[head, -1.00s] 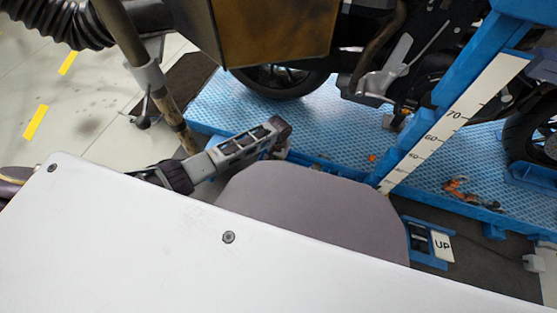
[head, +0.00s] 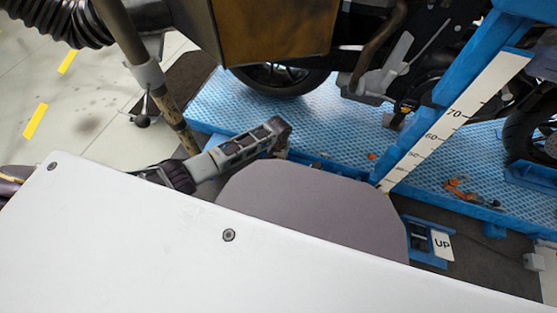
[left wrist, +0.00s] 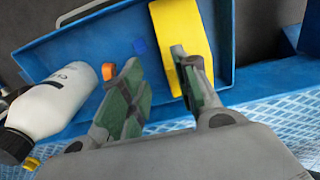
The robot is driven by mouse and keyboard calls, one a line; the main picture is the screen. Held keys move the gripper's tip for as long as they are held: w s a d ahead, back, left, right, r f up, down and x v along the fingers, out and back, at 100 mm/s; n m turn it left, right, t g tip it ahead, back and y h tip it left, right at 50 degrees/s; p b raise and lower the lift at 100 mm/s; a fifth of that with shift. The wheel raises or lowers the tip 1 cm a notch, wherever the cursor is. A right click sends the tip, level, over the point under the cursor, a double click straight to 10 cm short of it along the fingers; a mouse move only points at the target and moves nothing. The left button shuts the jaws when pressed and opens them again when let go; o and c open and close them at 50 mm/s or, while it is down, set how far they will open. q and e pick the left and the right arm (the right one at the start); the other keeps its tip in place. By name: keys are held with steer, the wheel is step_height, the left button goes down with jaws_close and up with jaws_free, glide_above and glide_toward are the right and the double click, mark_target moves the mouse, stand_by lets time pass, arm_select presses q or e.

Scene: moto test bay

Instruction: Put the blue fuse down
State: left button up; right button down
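In the left wrist view, a small dark blue square piece, which looks like the blue fuse (left wrist: 139,47), lies in a light blue tray (left wrist: 95,38). My left gripper (left wrist: 157,60) is open, its two green-padded fingers apart with nothing held between them. The fuse is just beyond the fingertips, nearer the left finger, and appears apart from both. In the head view my left arm comes in from the left, but its fingertips cannot be made out and the fuse cannot be seen. My right gripper is in neither view.
A yellow block (left wrist: 182,35) lies in the tray beside the right finger. A white bottle (left wrist: 55,102) and a small orange piece (left wrist: 108,71) are left of the left finger. In the head view, a blue lift platform (head: 225,105) carries a motorcycle (head: 385,60); a white ruler (head: 455,120) stands right.

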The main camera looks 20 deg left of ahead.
arm_select(q)
steer(key=shift+r, duration=0.1)
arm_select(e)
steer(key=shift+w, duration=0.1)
